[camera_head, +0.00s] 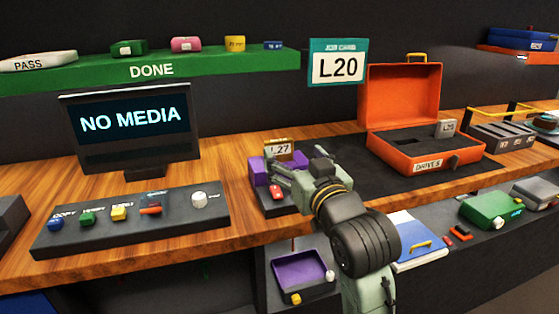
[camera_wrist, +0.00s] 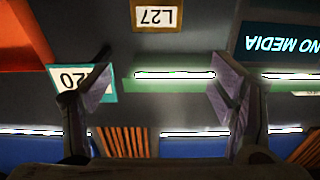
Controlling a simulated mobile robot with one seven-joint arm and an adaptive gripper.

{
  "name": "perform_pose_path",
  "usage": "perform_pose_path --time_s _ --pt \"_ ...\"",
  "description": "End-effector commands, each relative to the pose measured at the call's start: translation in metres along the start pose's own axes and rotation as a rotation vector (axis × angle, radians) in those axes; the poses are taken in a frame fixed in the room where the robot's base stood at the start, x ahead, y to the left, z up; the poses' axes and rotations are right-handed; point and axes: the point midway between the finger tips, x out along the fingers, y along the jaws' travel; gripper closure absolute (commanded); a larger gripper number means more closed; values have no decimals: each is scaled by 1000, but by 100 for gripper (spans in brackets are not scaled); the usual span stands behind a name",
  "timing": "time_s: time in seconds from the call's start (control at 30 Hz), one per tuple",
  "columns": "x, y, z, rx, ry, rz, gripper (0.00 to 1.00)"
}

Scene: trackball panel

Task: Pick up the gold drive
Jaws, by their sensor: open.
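The gold drive, labelled L27 (camera_head: 278,149), stands upright at a purple dock (camera_head: 260,170) on the wooden counter. In the wrist view, which is upside down, the gold drive (camera_wrist: 157,16) shows at the top edge, centred between the fingers but beyond their tips. My gripper (camera_head: 296,171) is in front of the dock and partly hides it. In the wrist view my gripper (camera_wrist: 160,78) is open, with nothing between its fingers. The gap between it and the drive is hard to judge.
An open orange case (camera_head: 404,94) with a grey drive (camera_head: 446,129) stands to the right on a dark mat. A button panel (camera_head: 130,222) and a NO MEDIA screen (camera_head: 130,120) are to the left. A green DONE shelf (camera_head: 150,70) hangs above. A purple tray (camera_head: 300,270) is below.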

Motion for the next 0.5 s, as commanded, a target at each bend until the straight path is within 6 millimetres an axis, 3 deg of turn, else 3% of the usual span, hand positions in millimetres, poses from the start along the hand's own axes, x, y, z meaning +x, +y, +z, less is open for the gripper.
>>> perform_pose_path --time_s 0.1,0.3,0.5 --pt "3 9 5 5 -23 15 18" --pt "36 9 5 5 -24 14 18" --pt "53 9 7 4 -21 15 18"
